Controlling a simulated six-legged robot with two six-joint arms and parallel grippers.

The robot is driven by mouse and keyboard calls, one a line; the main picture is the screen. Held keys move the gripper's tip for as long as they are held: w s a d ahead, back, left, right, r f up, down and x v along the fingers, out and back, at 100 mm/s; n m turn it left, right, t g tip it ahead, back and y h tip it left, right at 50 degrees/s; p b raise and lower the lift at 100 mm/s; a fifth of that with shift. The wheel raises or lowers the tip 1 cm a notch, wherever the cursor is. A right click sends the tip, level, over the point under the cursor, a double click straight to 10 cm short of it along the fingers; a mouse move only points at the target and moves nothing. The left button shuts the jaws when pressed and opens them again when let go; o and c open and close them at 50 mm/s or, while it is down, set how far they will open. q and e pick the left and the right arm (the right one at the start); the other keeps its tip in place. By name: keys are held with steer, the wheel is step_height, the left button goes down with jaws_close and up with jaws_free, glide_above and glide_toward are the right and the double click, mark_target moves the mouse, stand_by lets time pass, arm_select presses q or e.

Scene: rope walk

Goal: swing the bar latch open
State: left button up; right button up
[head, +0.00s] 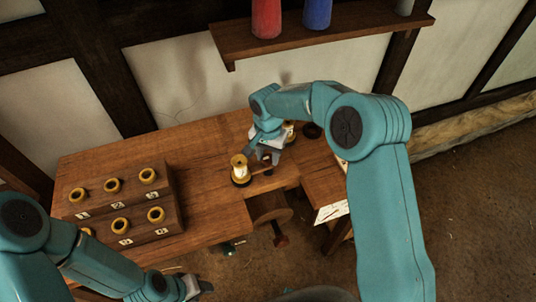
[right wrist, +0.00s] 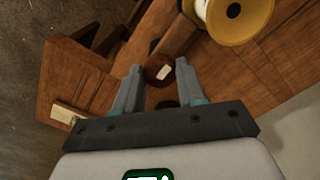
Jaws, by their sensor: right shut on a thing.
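A reddish-brown piece with a small pale mark (right wrist: 159,69), which I take for the end of the bar latch, lies between the fingers of my right gripper (right wrist: 158,82) in the right wrist view. In the head view my right gripper (head: 268,159) reaches down to the bench's front edge and is shut on it. A short reddish bar (head: 261,170) shows between gripper and spool there. The fingers hide part of the latch. My left gripper (head: 197,287) is low in the head view, away from the latch; its jaws are too small to read.
A cream spool (head: 239,167) with yellow ends stands close beside the right gripper. A stepped wooden rack (head: 174,205) with several yellow rings is at the left of the bench (head: 205,150). A wooden wheel (head: 268,207) is below the edge. A wall shelf (head: 340,24) holds bottles.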

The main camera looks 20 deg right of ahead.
mark_target(268, 157)
steer(key=n+b, duration=0.1)
steer(key=n, duration=0.1)
steer(key=shift+f+n+b, duration=0.1)
steer(key=shift+n+b, duration=0.3)
steer(key=n+b, duration=0.1)
steer(key=n, duration=0.2)
steer(key=shift+n, duration=0.3)
steer(key=n+b, duration=0.1)
steer(key=n, duration=0.7)
steer(key=shift+r+n, duration=0.2)
steer(key=shift+n, duration=0.4)
steer(key=o, duration=1.1)
steer(key=shift+c, duration=0.2)
step_height(268, 157, up, 16)
steer(key=shift+r, duration=0.15)
